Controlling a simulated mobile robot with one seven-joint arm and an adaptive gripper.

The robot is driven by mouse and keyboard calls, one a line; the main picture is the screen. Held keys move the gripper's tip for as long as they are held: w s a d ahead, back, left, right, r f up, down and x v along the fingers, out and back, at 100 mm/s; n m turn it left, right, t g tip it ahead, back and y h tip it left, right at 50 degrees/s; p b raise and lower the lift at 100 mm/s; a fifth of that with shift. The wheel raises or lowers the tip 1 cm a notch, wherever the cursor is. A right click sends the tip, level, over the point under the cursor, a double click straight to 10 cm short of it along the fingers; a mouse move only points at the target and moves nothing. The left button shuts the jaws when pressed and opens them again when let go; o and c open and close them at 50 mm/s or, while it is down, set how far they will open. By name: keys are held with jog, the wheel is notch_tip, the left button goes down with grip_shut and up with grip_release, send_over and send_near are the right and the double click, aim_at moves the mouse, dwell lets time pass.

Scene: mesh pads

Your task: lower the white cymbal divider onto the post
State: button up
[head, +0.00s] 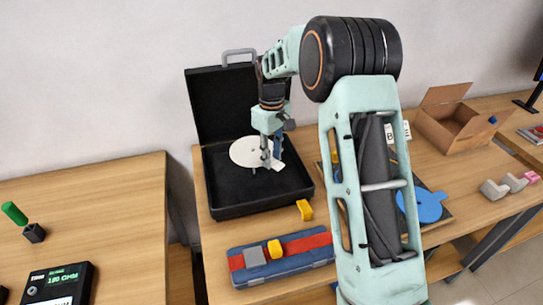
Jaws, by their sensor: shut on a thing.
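The white cymbal divider (243,152) is a flat, pale round disc with a small tab on its right side. It shows over the open black case (234,197), level or nearly so. My gripper (267,160) points down from above and is shut on the divider near its right side, by the tab. The fingers cover part of the disc. The gap between the divider and the case floor cannot be judged from this view.
The case lid (209,105) stands open behind, near the wall. A yellow block (305,210) and a blue-and-red toolbox (283,278) lie in front. A cardboard box (450,118) and a blue mesh pad (426,206) are to the right. My arm crosses the table's middle.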

jog(key=shift+f+b, duration=2.05)
jog(key=shift+f, duration=1.75)
jog(key=o, duration=1.2)
jog(key=shift+r, duration=0.1)
notch_tip(320, 180, up, 12)
jog(key=shift+f, duration=0.1)
